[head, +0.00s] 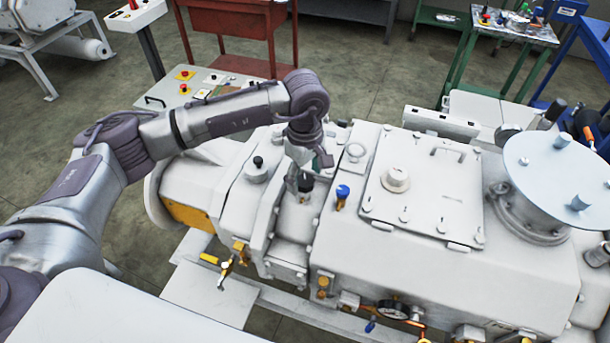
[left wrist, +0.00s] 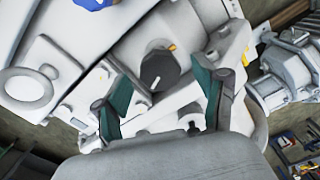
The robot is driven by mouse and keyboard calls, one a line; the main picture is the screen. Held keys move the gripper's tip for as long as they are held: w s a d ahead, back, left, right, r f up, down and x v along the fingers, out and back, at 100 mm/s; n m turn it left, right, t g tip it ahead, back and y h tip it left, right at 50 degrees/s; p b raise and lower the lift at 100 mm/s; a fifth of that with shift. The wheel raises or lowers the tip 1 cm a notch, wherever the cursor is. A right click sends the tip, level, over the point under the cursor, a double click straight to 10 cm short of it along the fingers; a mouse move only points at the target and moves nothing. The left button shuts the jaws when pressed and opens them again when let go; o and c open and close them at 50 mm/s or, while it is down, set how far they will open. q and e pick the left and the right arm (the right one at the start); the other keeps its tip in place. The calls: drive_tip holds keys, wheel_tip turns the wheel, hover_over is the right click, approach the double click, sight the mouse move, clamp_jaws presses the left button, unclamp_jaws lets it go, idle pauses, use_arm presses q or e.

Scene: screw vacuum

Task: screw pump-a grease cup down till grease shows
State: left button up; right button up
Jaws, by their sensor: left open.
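A dark, faceted cap with a white mark, which looks like the pump-a grease cup (head: 306,184), stands on the left part of the white pump housing. It also shows in the left wrist view (left wrist: 160,70), with a small orange-yellow piece at its far edge. My left gripper (head: 303,176) is above it, pointing down. In the left wrist view the green-padded fingers (left wrist: 160,98) are spread apart and empty, with the cap beyond and between their tips, apparently not touched. I cannot see any grease. My right gripper is in neither view.
A blue-capped fitting (head: 342,192) stands close to the right of the cup. A black-knobbed white fitting (head: 257,163) is to its left. A bolted cover plate (head: 420,185) and a raised round disc (head: 560,165) lie further right. Yellow-handled valves (head: 226,263) line the front.

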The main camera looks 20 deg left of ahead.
sight(305, 180)
use_arm(q)
wheel_tip(305, 180, up, 11)
drive_tip(key=shift+r, duration=0.2)
idle(0.6)
